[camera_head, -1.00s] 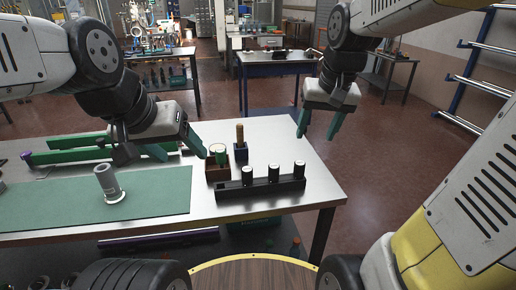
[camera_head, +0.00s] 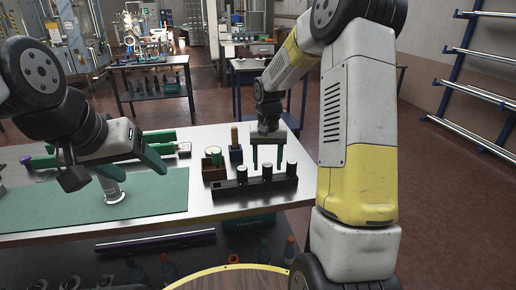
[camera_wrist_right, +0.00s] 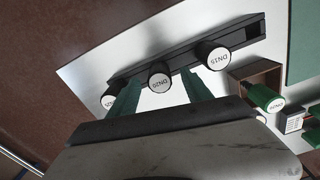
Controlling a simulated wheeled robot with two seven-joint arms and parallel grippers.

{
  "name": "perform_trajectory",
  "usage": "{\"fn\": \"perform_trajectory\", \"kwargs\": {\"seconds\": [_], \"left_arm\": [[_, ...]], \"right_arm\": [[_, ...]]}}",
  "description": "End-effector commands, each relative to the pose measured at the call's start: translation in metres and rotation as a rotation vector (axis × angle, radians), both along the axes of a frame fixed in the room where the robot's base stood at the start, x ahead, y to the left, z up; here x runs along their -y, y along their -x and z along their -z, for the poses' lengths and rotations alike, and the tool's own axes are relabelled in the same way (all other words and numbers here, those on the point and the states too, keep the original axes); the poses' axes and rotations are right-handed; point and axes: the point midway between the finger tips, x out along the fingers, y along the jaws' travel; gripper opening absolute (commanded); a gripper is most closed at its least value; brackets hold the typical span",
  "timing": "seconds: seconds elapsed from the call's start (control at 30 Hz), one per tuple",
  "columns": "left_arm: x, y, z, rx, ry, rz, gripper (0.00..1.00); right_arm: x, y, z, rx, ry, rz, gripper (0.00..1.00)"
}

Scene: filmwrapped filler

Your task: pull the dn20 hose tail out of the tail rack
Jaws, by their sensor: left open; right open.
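The black tail rack (camera_head: 255,191) lies along the table's near right part and holds three upright dark hose tails with white caps. In the right wrist view the cap at one end reads DN15 (camera_wrist_right: 213,56); the middle tail (camera_wrist_right: 159,81) appears to read DN20, and the far-left tail (camera_wrist_right: 108,101) appears to read DN25. The middle tail also shows in the head view (camera_head: 267,173). My right gripper (camera_head: 267,164) is open, fingers down, over the rack, with its fingertips either side of the middle tail in the wrist view. My left gripper (camera_head: 136,166) is open and empty over the green mat.
A grey flanged fitting (camera_head: 113,194) stands on the green mat (camera_head: 160,198), close to my left gripper. A brown box (camera_head: 213,172) with a green-bodied item and a dark blue holder (camera_head: 235,155) stand just behind the rack. The rack's left end has an empty slot.

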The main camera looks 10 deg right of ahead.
Motion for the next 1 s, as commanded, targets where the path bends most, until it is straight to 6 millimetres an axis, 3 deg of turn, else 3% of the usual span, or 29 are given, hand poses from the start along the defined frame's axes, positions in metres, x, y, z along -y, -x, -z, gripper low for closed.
{"fn": "perform_trajectory", "kwargs": {"seconds": [0.2, 0.57, 0.87, 0.9, 0.93, 1.0], "left_arm": [[0.0, 0.0, 0.0, 0.0, 0.0, 0.0, 0.68], [0.0, 0.0, 0.0, 0.0, 0.0, 0.0, 0.68], [0.0, 0.0, 0.0, 0.0, 0.0, 0.0, 0.68], [0.0, 0.0, 0.0, 0.0, 0.0, 0.0, 0.68], [0.0, 0.0, 0.0, 0.0, 0.0, 0.0, 0.68], [0.0, 0.0, 0.0, 0.0, 0.0, 0.0, 0.68]], "right_arm": [[0.0, 0.0, 0.025, 0.0, 0.0, 0.001, 0.58], [0.0, 0.0, 0.03, 0.001, -0.001, 0.001, 0.58], [0.0, 0.0, 0.03, 0.002, -0.001, 0.0, 0.01], [0.0, 0.0, 0.03, 0.002, -0.001, 0.0, 0.0], [0.0, 0.0, 0.03, 0.002, -0.001, 0.001, 0.3], [0.0, 0.0, 0.03, 0.002, -0.001, 0.0, 0.16]]}}
